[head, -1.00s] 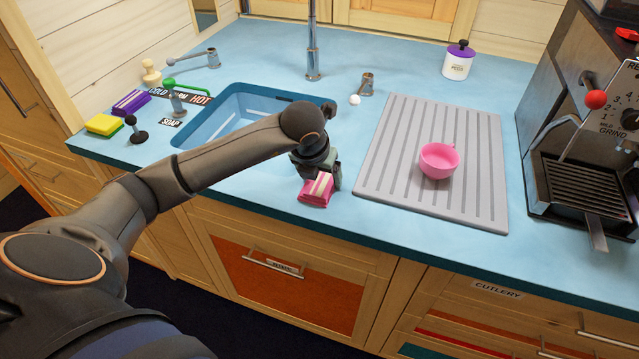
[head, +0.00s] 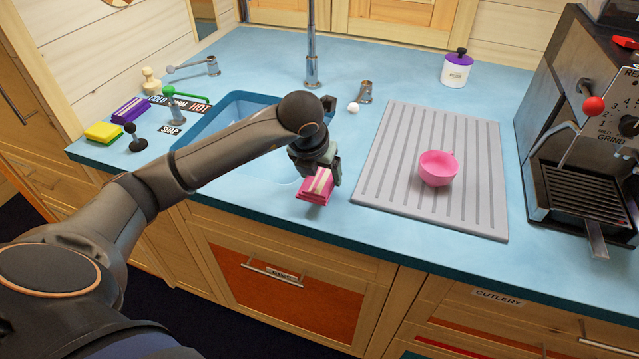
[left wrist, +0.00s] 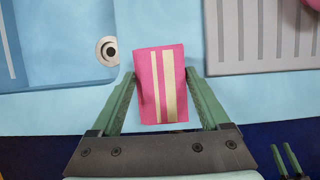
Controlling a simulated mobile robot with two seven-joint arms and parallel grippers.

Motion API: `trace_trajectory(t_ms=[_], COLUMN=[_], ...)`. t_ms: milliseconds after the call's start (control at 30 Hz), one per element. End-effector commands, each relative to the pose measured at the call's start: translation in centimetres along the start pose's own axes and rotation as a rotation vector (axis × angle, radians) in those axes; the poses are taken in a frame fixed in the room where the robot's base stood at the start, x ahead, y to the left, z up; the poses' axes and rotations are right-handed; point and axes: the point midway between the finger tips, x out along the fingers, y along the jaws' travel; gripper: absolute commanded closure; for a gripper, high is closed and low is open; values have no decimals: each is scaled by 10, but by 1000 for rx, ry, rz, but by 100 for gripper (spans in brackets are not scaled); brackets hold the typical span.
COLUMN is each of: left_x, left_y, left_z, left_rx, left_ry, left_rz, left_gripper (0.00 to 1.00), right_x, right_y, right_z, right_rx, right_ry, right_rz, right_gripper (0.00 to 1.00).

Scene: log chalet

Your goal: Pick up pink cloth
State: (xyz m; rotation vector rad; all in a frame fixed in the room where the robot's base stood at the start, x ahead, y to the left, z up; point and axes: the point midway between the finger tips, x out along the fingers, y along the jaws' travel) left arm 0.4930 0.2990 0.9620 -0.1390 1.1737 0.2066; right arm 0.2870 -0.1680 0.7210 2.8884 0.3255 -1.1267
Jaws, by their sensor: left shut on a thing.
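The pink cloth (head: 317,187) is a small folded block with pale stripes. It is at the counter's front edge, just right of the sink. My left gripper (head: 316,172) is shut on it from above. In the left wrist view the cloth (left wrist: 162,85) sits between the two green fingers (left wrist: 163,103) and extends past their tips. I cannot tell for sure whether the cloth is clear of the counter.
A grey drainboard (head: 375,175) with a pink cup (head: 438,169) lies to the right, and a coffee machine (head: 585,130) beyond it. The blue sink (head: 235,105) is behind my arm. Yellow (head: 103,131) and purple (head: 131,109) sponges or cloths lie at the left.

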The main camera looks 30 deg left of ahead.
Motion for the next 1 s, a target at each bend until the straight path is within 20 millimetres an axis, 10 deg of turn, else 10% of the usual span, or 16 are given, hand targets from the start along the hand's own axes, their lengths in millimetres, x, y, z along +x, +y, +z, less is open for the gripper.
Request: trace_trajectory(t_ms=[500,1000], left_x=[-127,-146], left_y=[-28,-36], left_z=[-62,-86], left_rx=[5,-2], left_ry=[-8,-2], left_rz=[2,1], left_gripper=[72,72], right_x=[0,-4], right_y=[0,0], right_z=[2,-4], right_rx=[0,0], right_ry=[-4,-2], right_rz=[0,0], right_gripper=[50,50])
